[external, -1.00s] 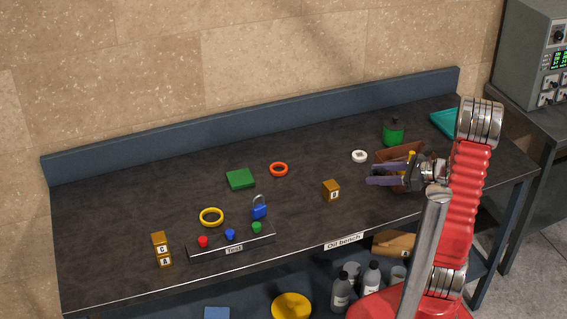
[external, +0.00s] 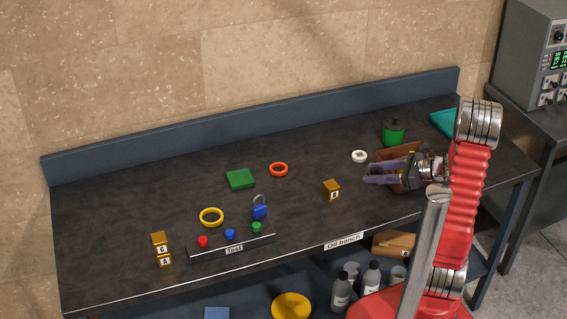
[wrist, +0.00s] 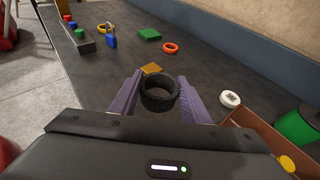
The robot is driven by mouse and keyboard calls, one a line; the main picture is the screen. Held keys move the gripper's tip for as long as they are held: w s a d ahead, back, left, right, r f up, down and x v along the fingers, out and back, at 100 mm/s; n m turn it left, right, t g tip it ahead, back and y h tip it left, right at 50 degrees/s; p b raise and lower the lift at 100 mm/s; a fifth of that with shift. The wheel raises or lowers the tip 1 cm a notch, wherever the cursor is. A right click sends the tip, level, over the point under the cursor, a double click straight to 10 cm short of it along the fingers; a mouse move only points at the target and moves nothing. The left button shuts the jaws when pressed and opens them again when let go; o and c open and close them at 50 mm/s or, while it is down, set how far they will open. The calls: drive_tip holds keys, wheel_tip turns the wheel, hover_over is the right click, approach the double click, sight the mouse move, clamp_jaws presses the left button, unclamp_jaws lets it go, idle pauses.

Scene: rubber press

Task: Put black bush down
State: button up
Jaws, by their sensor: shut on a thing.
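The black bush (wrist: 160,92) is a short dark ring with an open bore. In the wrist view it sits between the two purple fingers of my gripper (wrist: 158,98), which is shut on it. In the external view my gripper (external: 383,174) is over the right part of the bench, in front of the brown box, with its fingers pointing left. The bush is too dark and small to make out there. I cannot tell from these views whether the bush touches the bench top.
A lettered wooden block (external: 331,189) stands left of my fingers. A white round part (external: 359,156), a brown open box (external: 402,152) and a green can (external: 393,136) lie behind and beside my gripper. An orange ring (external: 279,169) and green pad (external: 240,179) lie further left.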

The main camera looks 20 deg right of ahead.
drive_tip(key=w+a+f+n+g, duration=0.1)
drive_tip(key=w+a, duration=0.2)
drive_tip(key=w, duration=0.2)
drive_tip(key=w+a+f+n+y, duration=0.1)
drive_tip(key=w+a, duration=0.2)
drive_tip(key=w, duration=0.2)
drive_tip(key=w+a+f+n+g, duration=0.1)
drive_tip(key=w+a, duration=0.3)
drive_tip(key=w, duration=0.2)
drive_tip(key=shift+g+y, duration=0.3)
drive_tip(key=shift+y, duration=0.1)
drive_tip(key=w, duration=0.1)
drive_tip(key=w+a, duration=0.1)
drive_tip(key=w, duration=0.2)
drive_tip(key=shift+w+a+r, duration=0.15)
drive_tip(key=shift+w+r, duration=0.15)
drive_tip(key=shift+r, duration=0.05)
drive_tip(key=w+d+r+m+t, duration=0.1)
drive_tip(key=w+r, duration=0.1)
drive_tip(key=w, duration=0.3)
drive_tip(key=shift+w+d+r+h, duration=0.2)
drive_tip(key=shift+r+h, duration=0.1)
drive_tip(key=shift+r, duration=0.05)
drive_tip(key=shift+f, duration=3.15)
